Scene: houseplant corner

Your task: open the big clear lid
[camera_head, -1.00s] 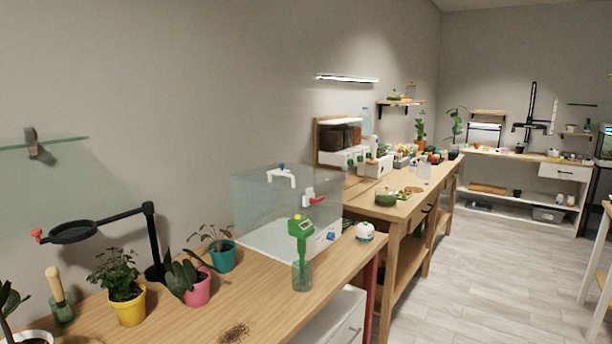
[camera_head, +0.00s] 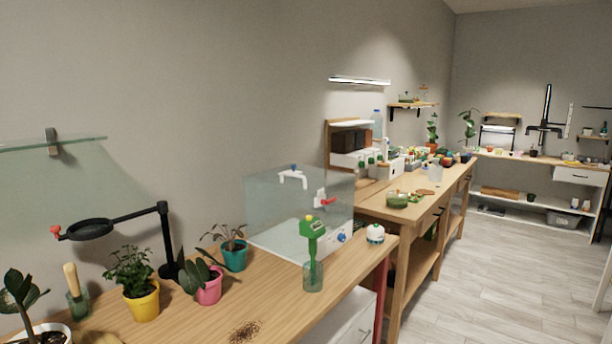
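A big clear box with a clear lid (camera_head: 268,182) stands on the near wooden bench, towards its far end by the wall. A white handle (camera_head: 293,178) shows near its top, with a small blue knob above it. The lid looks closed. The box has a pale base with a red part and a blue knob (camera_head: 341,237) at its right side. A green tool in a glass partly covers its front. My gripper is not in view.
The near bench (camera_head: 275,305) holds potted plants in yellow (camera_head: 143,303), pink (camera_head: 209,288) and teal (camera_head: 235,257) pots. A black ring arm (camera_head: 90,229) stands at left. A glass (camera_head: 313,276) holds the green tool. Soil lies in front. Open floor (camera_head: 500,270) is at right.

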